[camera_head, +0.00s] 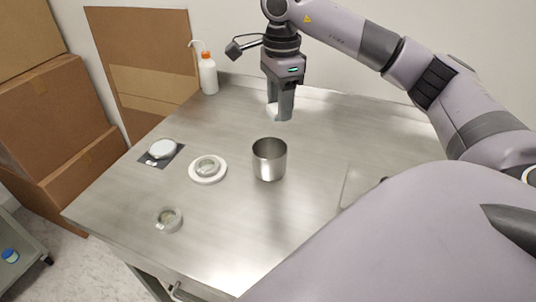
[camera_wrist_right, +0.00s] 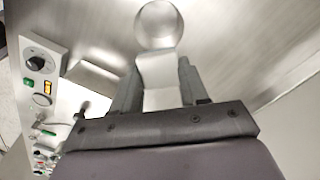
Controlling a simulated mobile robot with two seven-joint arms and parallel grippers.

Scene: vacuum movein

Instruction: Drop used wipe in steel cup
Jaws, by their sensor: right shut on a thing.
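The steel cup (camera_head: 269,161) stands upright and open at the top near the middle of the metal table. My right gripper (camera_head: 280,113) is behind the cup, pointing down, apart from it. It is shut on the white wipe (camera_head: 271,110), which is mostly hidden by the fingers in the head view. In the right wrist view the wipe (camera_wrist_right: 160,73) hangs between the two fingers of my right gripper (camera_wrist_right: 158,80), and the round cup (camera_wrist_right: 159,24) shows beyond it at the top. The cup's floor is hard to make out. My left gripper is not in view.
On the table's left are a white disc on a dark pad (camera_head: 162,149), a white ring-shaped piece (camera_head: 208,168) and a small clear ring (camera_head: 168,219). An orange-capped bottle (camera_head: 208,75) stands at the back left. Cardboard boxes (camera_head: 60,120) are beyond the left edge.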

